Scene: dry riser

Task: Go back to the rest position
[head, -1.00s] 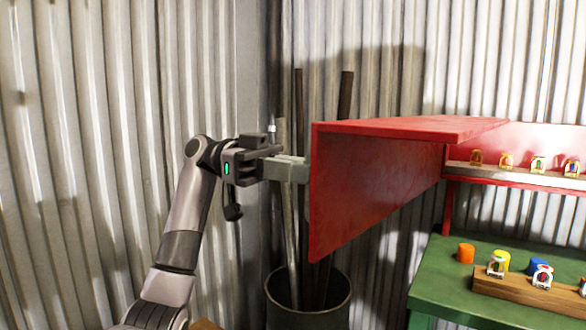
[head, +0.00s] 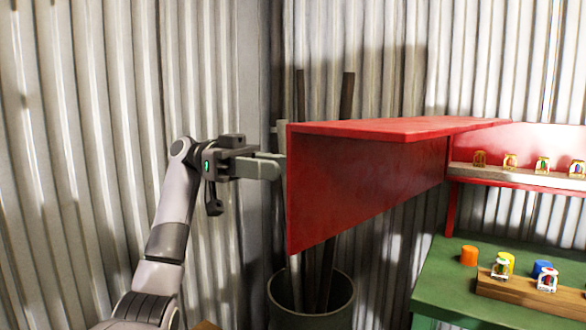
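My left gripper (head: 272,168) is left of the middle of the head view, with its pale grey fingers pointing right. The fingers overlap from this side, so I cannot tell whether they are open or shut. A red panel with a flat red top (head: 360,185) juts out left from the red shelf unit. The fingertips are at the panel's left edge in the picture; I cannot tell whether they touch it. My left arm rises from the bottom left, bent at the wrist. My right gripper is not in view.
A dark round bin (head: 312,305) with long poles stands below the red panel. A green table (head: 445,290) at right holds a wooden board (head: 530,296) with small padlock-like items and coloured pieces. A red-backed shelf (head: 520,175) carries several similar items. Corrugated metal walls (head: 80,150) stand behind.

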